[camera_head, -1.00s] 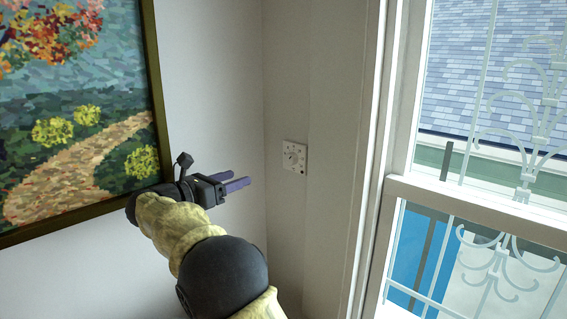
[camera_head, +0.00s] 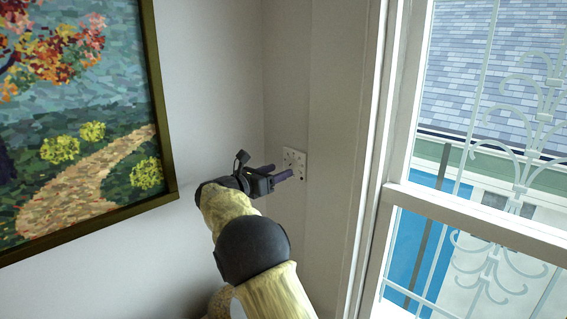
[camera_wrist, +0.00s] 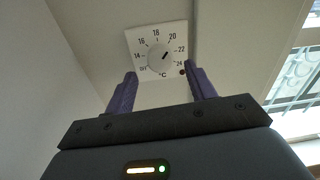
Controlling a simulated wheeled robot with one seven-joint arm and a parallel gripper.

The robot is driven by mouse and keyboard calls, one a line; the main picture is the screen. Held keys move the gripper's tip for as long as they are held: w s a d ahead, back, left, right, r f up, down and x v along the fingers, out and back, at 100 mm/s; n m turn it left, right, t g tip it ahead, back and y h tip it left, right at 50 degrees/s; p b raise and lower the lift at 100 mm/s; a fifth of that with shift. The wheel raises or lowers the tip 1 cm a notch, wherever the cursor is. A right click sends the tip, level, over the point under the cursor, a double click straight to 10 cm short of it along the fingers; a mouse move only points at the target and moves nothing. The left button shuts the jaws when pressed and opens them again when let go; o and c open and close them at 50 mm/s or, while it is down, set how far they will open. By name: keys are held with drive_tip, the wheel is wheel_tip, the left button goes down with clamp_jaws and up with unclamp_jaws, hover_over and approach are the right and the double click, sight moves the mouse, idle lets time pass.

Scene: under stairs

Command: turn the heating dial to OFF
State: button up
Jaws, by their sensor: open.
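The heating dial (camera_wrist: 160,58) is a round white knob on a square white plate on the wall, marked from OFF at lower left through 14 to 24, with °C below. Its dark pointer mark is at the upper right, roughly between 20 and 22. In the head view the dial plate (camera_head: 297,157) is partly hidden behind my fingers. My gripper (camera_head: 286,172) is open and empty, pointing at the plate. In the wrist view its two purple fingers (camera_wrist: 162,90) are spread, below and either side of the knob. I cannot tell whether they touch the plate.
A framed landscape painting (camera_head: 100,130) hangs on the wall at left. A white-framed window (camera_head: 480,222) with a metal grille is at right, close to the dial's wall. The wall between the dial and window frame is clear.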

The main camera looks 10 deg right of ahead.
sight(288, 167)
drive_tip(key=p+x, duration=0.1)
drive_tip(key=x, duration=0.2)
drive_tip(key=shift+w+d, duration=0.1)
drive_tip(key=c, duration=1)
drive_tip(key=shift+o, duration=0.2)
